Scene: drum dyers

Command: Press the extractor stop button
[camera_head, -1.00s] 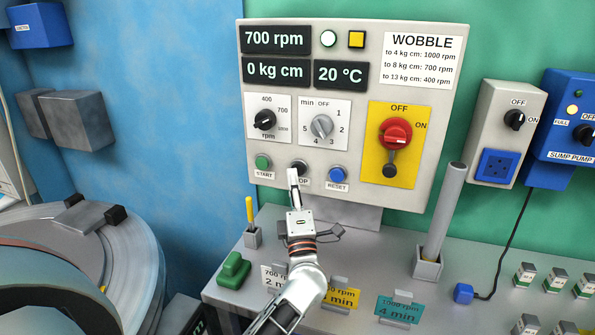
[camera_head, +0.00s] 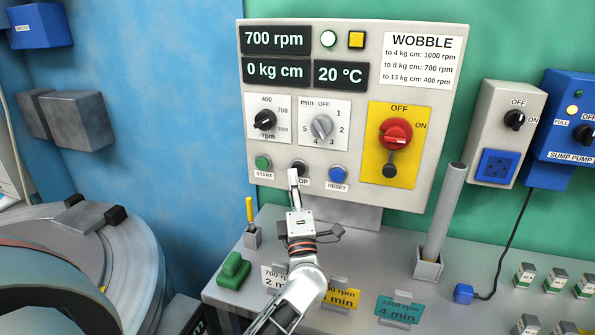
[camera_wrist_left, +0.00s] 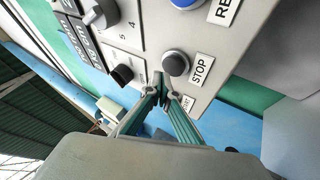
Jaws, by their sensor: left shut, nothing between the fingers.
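The stop button (camera_head: 299,166) is a black round button on the grey control panel (camera_head: 225,195), between the green start button (camera_head: 262,162) and the blue reset button (camera_head: 337,173). My left gripper (camera_head: 293,174) is shut and empty. Its fingertips are just below the stop button in the head view and partly cover the STOP label. In the left wrist view the stop button (camera_wrist_left: 176,63) shows close to the fingertips (camera_wrist_left: 161,92), with its STOP label (camera_wrist_left: 202,69) beside it. I cannot tell whether the tips touch the button or panel. My right gripper is not in view.
A red rotary switch (camera_head: 395,133) on a yellow plate is right of the buttons. The bench below holds a green block (camera_head: 233,270), a yellow-handled tool (camera_head: 250,212), several labelled cards and a grey post (camera_head: 443,210). A round machine (camera_head: 140,265) stands at lower left.

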